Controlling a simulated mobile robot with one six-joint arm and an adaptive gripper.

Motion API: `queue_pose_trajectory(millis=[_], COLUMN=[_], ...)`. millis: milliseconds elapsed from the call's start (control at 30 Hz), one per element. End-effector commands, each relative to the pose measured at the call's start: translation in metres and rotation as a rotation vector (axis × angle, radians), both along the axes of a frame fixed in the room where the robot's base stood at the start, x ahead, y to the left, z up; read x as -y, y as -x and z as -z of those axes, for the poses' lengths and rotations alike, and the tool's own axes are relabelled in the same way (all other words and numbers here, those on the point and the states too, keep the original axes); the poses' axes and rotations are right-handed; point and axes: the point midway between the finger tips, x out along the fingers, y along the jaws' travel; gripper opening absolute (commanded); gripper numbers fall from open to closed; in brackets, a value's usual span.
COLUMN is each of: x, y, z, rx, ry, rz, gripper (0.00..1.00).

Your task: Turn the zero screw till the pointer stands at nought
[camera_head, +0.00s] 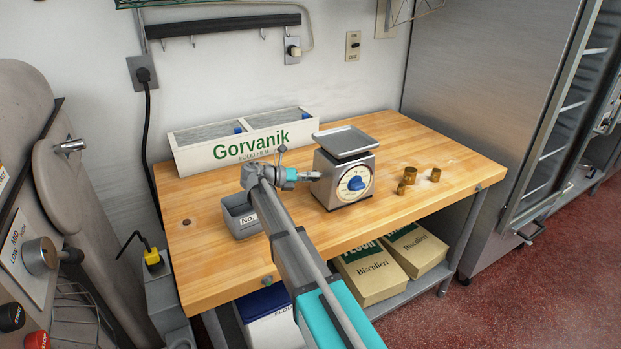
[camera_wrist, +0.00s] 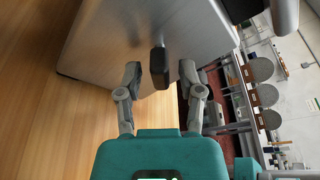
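The kitchen scale (camera_head: 331,186) stands on the wooden bench, with a flat pan (camera_head: 345,141) on top. Its round dial (camera_head: 354,186) has a blue centre; the pointer's reading is too small to tell. In the wrist view the scale's grey side wall (camera_wrist: 140,35) fills the upper middle. A dark knob (camera_wrist: 159,66), which looks like the zero screw, sticks out of it. My gripper (camera_head: 312,175) is at the scale's left side. In the wrist view its fingers (camera_wrist: 160,76) are open, one on each side of the knob, with gaps showing.
A grey bin (camera_head: 238,216) is left of my gripper, close under the arm. A white divided box (camera_head: 195,156) marked Gorvanik stands behind. Several brass weights (camera_head: 409,175) stand right of the scale.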

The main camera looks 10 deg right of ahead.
Motion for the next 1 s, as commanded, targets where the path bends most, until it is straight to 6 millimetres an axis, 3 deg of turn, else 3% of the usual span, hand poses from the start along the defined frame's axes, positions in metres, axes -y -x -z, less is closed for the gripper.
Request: queue_pose_trajectory(millis=[33, 200, 533, 1000], x=[-0.0002, -0.0004, -0.001, -0.0016], y=[0.0, 0.0, -0.0003, -0.0003], z=[0.0, 0.0001, 0.0008, 0.0005], rx=[0.0, 0.0, -0.02, -0.228], ry=[0.0, 0.0, 0.007, 0.073], rz=[0.0, 0.0, -0.001, -0.002], gripper=[0.32, 0.0, 0.0, 0.0])
